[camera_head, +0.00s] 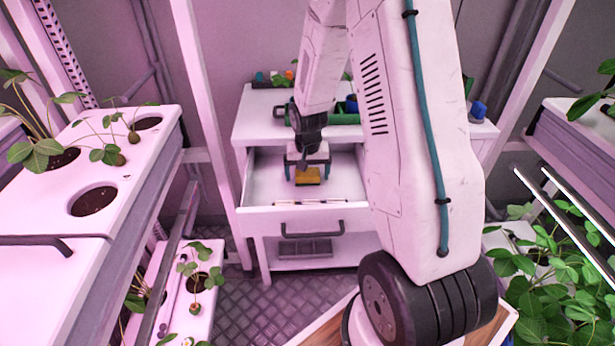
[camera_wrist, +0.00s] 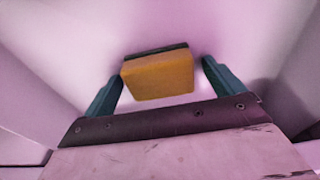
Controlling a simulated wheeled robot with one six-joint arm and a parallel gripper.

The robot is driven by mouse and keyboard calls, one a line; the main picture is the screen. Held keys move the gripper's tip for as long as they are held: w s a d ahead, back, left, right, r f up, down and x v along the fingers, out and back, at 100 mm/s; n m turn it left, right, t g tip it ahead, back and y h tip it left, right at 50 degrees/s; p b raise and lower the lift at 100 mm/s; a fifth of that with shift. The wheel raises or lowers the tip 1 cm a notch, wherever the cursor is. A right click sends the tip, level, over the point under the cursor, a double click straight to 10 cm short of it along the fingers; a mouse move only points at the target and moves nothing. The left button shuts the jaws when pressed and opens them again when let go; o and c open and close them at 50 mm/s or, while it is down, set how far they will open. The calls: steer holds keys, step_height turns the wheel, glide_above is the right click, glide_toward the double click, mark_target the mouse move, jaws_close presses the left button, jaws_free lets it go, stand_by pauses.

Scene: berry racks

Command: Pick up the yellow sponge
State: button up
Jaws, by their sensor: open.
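The yellow sponge (camera_head: 308,176) lies in the open drawer (camera_head: 262,190) of the white cabinet. In the wrist view the sponge (camera_wrist: 158,76) is a yellow-orange block with a dark layer along its far side. My gripper (camera_head: 308,170) is inside the drawer, above the sponge. I cannot tell the exact height of the fingertips over the sponge.
White planters (camera_head: 130,165) with strawberry plants stand at the left, and leafy plants (camera_head: 550,270) at the right. The drawer walls enclose my gripper. My arm hides part of the cabinet.

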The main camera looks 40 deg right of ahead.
steer(key=c, duration=1)
steer(key=shift+c, duration=0.2)
steer(key=shift+r, duration=0.15)
